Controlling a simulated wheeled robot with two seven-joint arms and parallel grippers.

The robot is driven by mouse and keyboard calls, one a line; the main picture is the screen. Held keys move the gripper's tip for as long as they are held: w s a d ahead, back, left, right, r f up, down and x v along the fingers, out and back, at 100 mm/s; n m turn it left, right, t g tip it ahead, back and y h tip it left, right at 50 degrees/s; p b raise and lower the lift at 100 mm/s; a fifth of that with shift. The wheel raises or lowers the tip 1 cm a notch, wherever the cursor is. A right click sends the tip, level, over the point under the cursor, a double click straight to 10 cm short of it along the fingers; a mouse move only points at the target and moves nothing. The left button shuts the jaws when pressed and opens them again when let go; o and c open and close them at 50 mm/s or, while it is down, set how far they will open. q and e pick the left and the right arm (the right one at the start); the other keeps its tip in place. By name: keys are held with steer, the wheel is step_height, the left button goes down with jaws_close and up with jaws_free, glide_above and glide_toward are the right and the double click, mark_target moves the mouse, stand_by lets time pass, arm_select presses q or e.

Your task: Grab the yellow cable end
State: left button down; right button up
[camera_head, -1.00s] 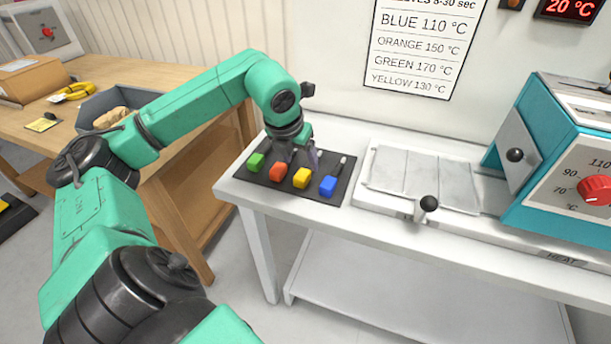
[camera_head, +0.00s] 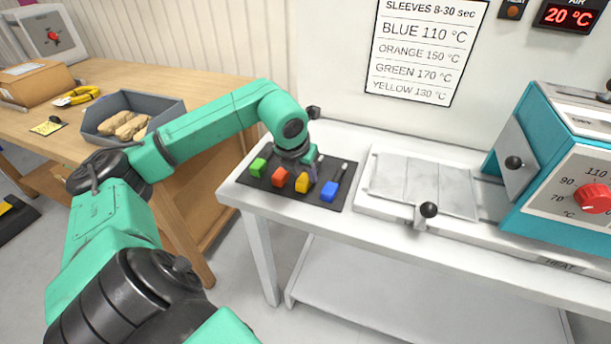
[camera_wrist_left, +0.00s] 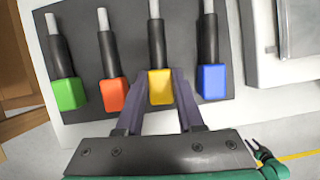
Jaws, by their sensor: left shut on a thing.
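The yellow cable end (camera_head: 303,183) lies on a dark mat (camera_head: 254,187) on the white table, between the orange cable end (camera_head: 280,177) and the blue cable end (camera_head: 329,191). My left gripper (camera_head: 308,174) is down at the yellow one. In the left wrist view, the gripper's two fingers (camera_wrist_left: 160,98) stand on either side of the yellow block (camera_wrist_left: 160,87) and are shut on it. Its black sleeve and pale tip point away from the gripper. The green cable end (camera_head: 258,166) lies at the left of the row.
A flat press bed with a black-knobbed lever (camera_head: 428,210) lies right of the mat. A teal heater box (camera_head: 560,160) with a red dial stands further right. A grey bin (camera_head: 165,103) is on the wooden table (camera_head: 225,82) at left.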

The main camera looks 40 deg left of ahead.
arm_select(q)
step_height(320, 180, up, 20)
steer(key=p, duration=0.4)
